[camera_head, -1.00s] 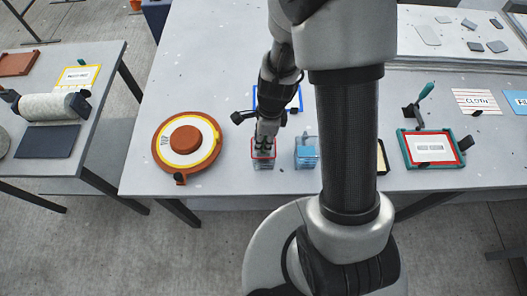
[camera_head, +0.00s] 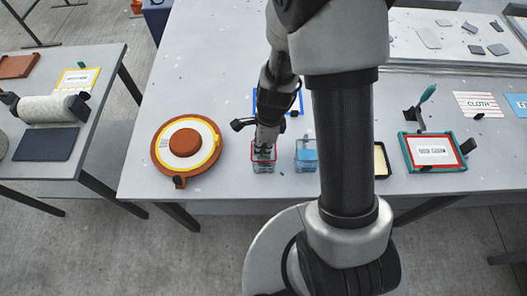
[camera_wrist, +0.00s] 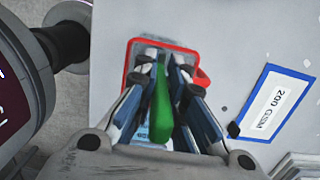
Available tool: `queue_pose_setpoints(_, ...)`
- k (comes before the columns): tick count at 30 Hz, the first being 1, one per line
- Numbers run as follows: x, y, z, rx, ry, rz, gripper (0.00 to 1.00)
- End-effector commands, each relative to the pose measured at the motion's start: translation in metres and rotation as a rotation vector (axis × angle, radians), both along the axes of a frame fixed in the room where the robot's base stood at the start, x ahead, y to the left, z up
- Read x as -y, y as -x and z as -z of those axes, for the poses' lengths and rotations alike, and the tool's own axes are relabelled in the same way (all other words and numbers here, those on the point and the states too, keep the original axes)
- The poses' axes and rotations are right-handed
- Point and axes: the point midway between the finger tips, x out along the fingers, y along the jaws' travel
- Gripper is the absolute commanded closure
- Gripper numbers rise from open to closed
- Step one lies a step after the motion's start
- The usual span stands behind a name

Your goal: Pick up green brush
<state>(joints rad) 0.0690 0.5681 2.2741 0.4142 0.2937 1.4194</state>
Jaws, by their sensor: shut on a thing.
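The green brush (camera_wrist: 161,108) shows its green handle in the wrist view, between the fingers of my gripper (camera_wrist: 163,82). My gripper is shut on this handle. Below it is a clear container with a red rim (camera_wrist: 203,78). The lower end of the brush is hidden by the fingers and the container. In the head view my gripper (camera_head: 264,150) points down at the clear container (camera_head: 263,168) near the table's front edge; the brush cannot be made out there.
A clear container with blue contents (camera_head: 306,155) stands just right of the red-rimmed one. A round orange mould (camera_head: 160,158) lies to the left. A blue-framed card (camera_wrist: 273,102) reads "200 GSM". A teal-framed tray (camera_head: 403,150) lies further right.

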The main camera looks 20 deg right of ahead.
Motion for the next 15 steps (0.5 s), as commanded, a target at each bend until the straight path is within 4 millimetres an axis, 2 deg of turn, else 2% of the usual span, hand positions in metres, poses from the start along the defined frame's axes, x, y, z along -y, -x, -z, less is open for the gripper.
queue_pose_setpoints(8, 0.000, -0.001, -0.008, 0.002, 0.000, -0.001, 1.00)
queue_pose_setpoints(11, 0.000, -0.001, -0.020, 0.003, 0.000, 0.000, 1.00)
queue_pose_setpoints(15, 0.000, -0.001, -0.046, 0.005, 0.000, 0.000, 1.00)
